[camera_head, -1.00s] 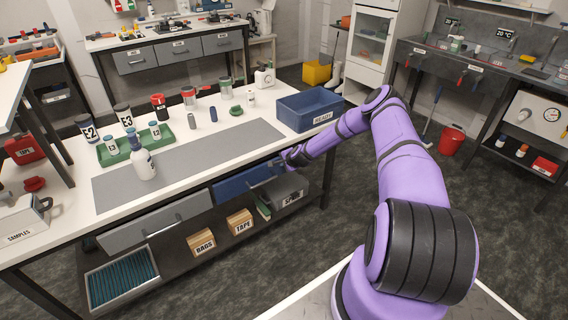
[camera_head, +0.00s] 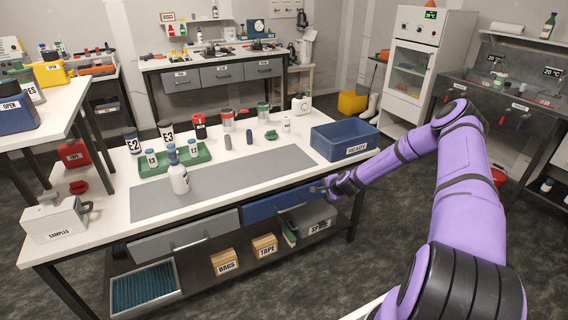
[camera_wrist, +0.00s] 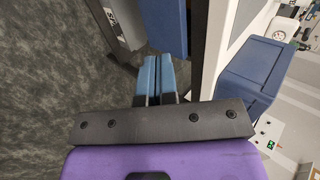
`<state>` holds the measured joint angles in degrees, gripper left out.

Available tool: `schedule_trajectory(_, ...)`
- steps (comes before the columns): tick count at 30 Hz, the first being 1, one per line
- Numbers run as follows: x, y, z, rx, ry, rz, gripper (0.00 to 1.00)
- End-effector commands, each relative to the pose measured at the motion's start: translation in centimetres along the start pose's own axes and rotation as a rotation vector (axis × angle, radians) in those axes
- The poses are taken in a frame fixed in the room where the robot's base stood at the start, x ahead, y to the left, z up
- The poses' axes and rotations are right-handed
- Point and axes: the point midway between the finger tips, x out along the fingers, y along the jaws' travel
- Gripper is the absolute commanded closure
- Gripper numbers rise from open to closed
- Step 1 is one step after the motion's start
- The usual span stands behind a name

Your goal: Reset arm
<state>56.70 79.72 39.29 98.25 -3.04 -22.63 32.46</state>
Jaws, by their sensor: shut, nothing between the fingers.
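My gripper (camera_head: 318,190) is at the front edge of the white bench (camera_head: 118,213), by the right end of the blue drawer front (camera_head: 270,205). In the wrist view my gripper (camera_wrist: 158,62) shows two blue fingers side by side and closed, with nothing between them. The fingers point toward the blue drawer front (camera_wrist: 165,22); whether they touch it cannot be told. My purple arm reaches in from the right, bent at the elbow.
A blue READY bin (camera_head: 345,143) stands at the bench's right end and also shows in the wrist view (camera_wrist: 250,70). A green tray (camera_head: 200,157), a white bottle (camera_head: 178,178) and several containers stand on top. A grey SPARE bin (camera_head: 312,217) sits on the lower shelf.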

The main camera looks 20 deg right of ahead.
Motion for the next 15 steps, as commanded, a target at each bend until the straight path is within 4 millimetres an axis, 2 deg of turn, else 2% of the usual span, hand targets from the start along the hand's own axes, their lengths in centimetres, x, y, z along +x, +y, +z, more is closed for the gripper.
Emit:
schedule_trajectory(7,-0.5,-0.8,0.3,-0.029,-0.008,0.004,1.00)
schedule_trajectory(11,-2.0,-3.1,1.3,-0.119,-0.035,0.023,1.00)
schedule_trajectory(15,-4.7,-6.4,3.1,-0.259,-0.076,0.057,1.00)
